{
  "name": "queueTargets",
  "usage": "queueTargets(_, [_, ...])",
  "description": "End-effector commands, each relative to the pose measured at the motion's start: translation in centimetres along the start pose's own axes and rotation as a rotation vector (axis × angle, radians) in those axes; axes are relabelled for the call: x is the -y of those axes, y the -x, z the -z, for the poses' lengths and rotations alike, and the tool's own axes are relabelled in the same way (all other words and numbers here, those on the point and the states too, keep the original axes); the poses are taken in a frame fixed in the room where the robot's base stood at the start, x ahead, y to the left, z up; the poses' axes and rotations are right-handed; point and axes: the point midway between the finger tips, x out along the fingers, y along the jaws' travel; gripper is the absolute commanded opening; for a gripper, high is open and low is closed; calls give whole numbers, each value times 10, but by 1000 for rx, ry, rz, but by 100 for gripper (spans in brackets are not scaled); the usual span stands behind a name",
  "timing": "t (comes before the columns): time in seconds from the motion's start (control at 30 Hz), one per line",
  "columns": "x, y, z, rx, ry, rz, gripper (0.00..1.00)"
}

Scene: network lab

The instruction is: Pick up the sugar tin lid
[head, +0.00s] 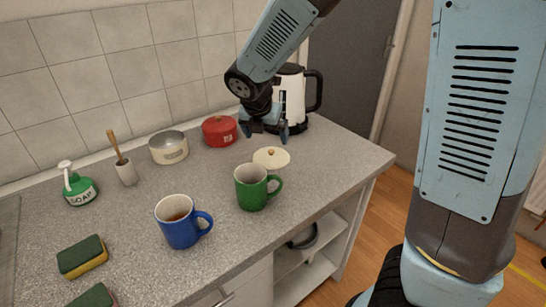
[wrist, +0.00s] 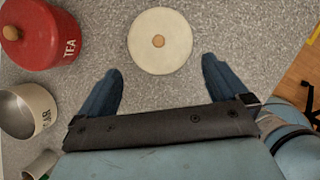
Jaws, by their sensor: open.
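The sugar tin lid (head: 271,157) is a round cream disc with a small wooden knob. It lies on the grey counter, behind the green mug in the head view. In the wrist view the lid (wrist: 160,41) is whole, knob up, just beyond my fingertips. My gripper (head: 265,130) is open and empty above the counter, close to the lid. In the wrist view my gripper (wrist: 162,66) has its fingers spread wide, one towards each side of the lid. The cream sugar tin (head: 169,154) stands open at the left; its lettering is partly visible in the wrist view (wrist: 40,108).
A red tea tin (head: 219,131) and a white kettle (head: 291,92) stand at the back. A green mug (head: 250,188) and a blue mug (head: 178,228) stand in front. A soap bottle (head: 78,188), brush holder (head: 126,173) and sponge (head: 82,258) are at the left.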

Motion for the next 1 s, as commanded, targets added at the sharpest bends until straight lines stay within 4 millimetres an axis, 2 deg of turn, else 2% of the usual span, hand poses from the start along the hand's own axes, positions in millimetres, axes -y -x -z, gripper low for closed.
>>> queueTargets(0.1, [0, -20, 1, -1, 1, 3, 100])
queueTargets(0.2, [0, -31, 1, -1, 0, 1, 100])
queueTargets(0.47, [0, -43, 0, 0, -1, 0, 100])
queueTargets(0.8, [-2, -80, -7, -1, -1, 1, 100])
queueTargets(1.0, [-2, -91, -7, 0, -2, 0, 100])
